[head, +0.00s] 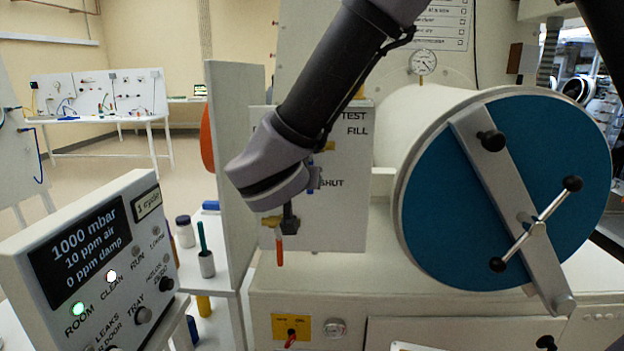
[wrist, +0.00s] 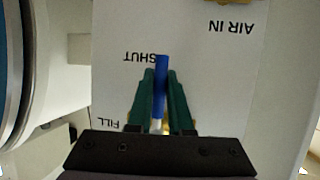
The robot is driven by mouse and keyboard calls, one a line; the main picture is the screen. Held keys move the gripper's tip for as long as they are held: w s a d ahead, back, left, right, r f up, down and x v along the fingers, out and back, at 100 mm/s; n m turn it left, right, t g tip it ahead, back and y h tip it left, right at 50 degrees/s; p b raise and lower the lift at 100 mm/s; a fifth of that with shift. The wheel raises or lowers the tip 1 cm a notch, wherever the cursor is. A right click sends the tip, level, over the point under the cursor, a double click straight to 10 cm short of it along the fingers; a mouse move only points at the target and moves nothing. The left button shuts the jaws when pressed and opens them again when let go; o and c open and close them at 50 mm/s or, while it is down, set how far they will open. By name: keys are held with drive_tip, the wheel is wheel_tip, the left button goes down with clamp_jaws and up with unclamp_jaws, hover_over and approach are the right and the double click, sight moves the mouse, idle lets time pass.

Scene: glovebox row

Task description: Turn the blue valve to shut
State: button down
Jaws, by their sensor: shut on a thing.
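The blue valve's handle (wrist: 161,75) is a narrow blue bar on a white panel (wrist: 112,35). In the wrist view, where the lettering is upside down, it points up the picture. Its far end is beside the word SHUT, with FILL at the lower left. My gripper (wrist: 162,78) has its green fingers shut on the handle, one on each side. The fingers and the dark gripper body hide the valve's base. In the head view a small blue part (head: 314,178) shows beside SHUT, and my arm's end covers most of the valve.
An orange-red handle (head: 280,250) hangs below my wrist. A large blue round door (head: 440,200) with a crossbar stands at the right. An upright grey panel (head: 236,150) and a readout box (head: 90,260) stand at the left. Open floor lies behind them.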

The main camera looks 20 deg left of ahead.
idle(0.3)
drive_tip(key=c, duration=0.8)
unclamp_jaws()
drive_tip(key=shift+c, duration=0.2)
drive_tip(key=v, duration=1)
drive_tip(key=shift+s+r, duration=0.2)
drive_tip(key=shift+s, duration=0.15)
